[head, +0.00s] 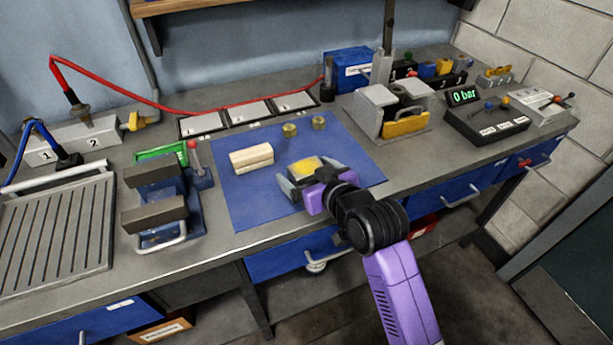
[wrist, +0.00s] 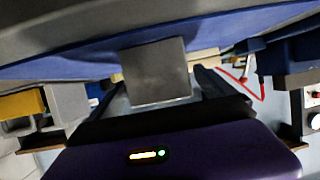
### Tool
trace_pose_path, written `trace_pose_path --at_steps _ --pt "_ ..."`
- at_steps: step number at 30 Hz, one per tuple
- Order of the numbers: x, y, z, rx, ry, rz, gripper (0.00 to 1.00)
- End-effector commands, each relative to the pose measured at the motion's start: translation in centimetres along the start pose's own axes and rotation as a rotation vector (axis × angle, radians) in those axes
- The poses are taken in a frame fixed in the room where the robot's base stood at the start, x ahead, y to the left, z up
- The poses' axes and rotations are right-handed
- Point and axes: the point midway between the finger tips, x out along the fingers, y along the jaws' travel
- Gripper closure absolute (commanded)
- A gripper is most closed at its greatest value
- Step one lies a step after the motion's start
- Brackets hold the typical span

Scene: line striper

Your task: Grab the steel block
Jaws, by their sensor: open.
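The steel block (wrist: 155,70) shows as a plain grey square face in the middle of the wrist view. In the head view a block with a yellow upper face (head: 305,166) sits at my gripper on the blue mat (head: 240,200); it appears to be the same block, its lower part partly hidden by my fingers. My gripper (head: 310,178) is open, with one finger on each side of the block. In the wrist view the fingers (wrist: 155,88) stand apart with the block between or just beyond their tips. I cannot tell whether they touch it.
A pale two-part block (head: 252,158) lies left on the mat, with two brass pieces (head: 289,130) behind. A blue vise (head: 158,205) stands left. A grey fixture with a yellow front (head: 405,125) stands right. The mat's front left is clear.

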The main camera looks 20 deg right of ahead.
Motion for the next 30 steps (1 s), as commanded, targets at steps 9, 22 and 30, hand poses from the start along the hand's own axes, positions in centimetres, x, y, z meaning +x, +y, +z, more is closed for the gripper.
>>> trace_pose_path --at_steps 9,22,30 --pt "0.0 0.0 0.0 0.000 0.000 0.000 0.53" --pt "-0.1 0.0 -0.2 0.000 0.004 0.000 1.00" --pt "-0.4 0.0 -1.1 0.000 0.006 0.000 1.00"
